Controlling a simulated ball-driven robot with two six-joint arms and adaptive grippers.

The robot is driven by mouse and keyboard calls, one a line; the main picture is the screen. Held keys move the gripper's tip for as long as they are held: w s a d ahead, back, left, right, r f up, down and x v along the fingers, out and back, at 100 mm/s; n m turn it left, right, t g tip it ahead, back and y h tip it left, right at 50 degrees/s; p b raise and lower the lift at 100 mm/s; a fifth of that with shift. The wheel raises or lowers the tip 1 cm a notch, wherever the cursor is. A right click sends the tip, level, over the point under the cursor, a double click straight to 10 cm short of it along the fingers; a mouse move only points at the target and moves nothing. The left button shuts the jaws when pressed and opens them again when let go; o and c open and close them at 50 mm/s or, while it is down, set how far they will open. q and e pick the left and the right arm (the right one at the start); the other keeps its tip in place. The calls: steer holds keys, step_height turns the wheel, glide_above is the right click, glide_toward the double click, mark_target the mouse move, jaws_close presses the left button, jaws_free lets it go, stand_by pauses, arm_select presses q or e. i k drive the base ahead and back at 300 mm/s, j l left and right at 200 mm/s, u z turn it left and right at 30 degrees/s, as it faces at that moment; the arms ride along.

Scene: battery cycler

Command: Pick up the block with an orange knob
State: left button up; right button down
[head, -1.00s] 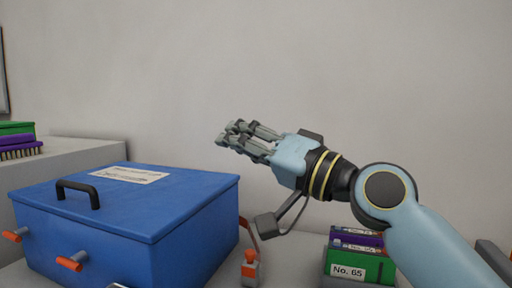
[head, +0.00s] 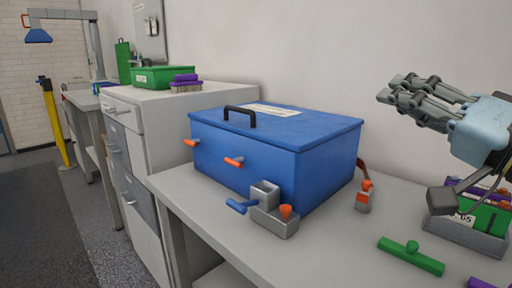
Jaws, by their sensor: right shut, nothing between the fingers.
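Two small grey pieces with orange knobs stand on the grey table. One is a grey block (head: 275,222) at the front corner of the blue box, with an orange knob on its right part and a raised square part and blue handle at its left. The other is a small grey and orange piece (head: 363,200) with an orange top, beside the box's right side. My right gripper (head: 390,96) is at the upper right, above and right of both, shut and empty. My left gripper is not in view.
The blue box (head: 240,153) with a black handle and orange levers fills the table's left part. A green handled bar (head: 411,256) and a grey tray (head: 466,236) of green and purple items are at right. The table front between is clear.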

mark_target(364, 197)
steer(key=k+j, duration=0.3)
steer(key=k, duration=0.2)
steer(key=k+j, duration=0.35)
steer(key=k, duration=0.2)
